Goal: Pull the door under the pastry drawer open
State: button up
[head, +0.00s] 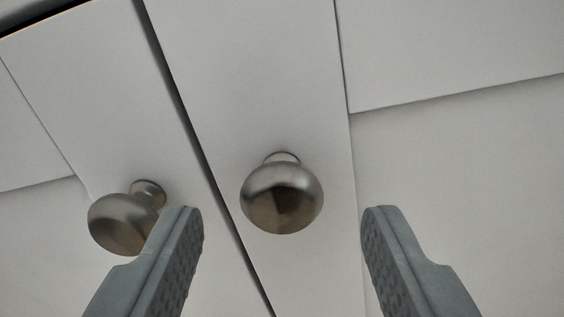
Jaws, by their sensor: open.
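Two round metal knobs stand out from white cabinet fronts in the head view. The middle knob (282,198) sits on a narrow white front (235,75). The left knob (124,223) sits on the neighbouring white front (85,85), across a dark gap. My gripper (283,215) is open and empty. In the picture its two grey fingers lie to either side of the middle knob, with space between each finger and the knob. The left finger covers a small part of the left knob. No label shows which front is the pastry drawer or the door under it.
Another white panel (455,50) is at the upper right, with a larger white panel (460,185) below it across a seam. A dark edge (38,14) shows at the top left. No loose objects are in view.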

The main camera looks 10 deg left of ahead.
jog(key=shift+w, duration=0.95)
grip_shut()
jog(key=shift+s, duration=0.1)
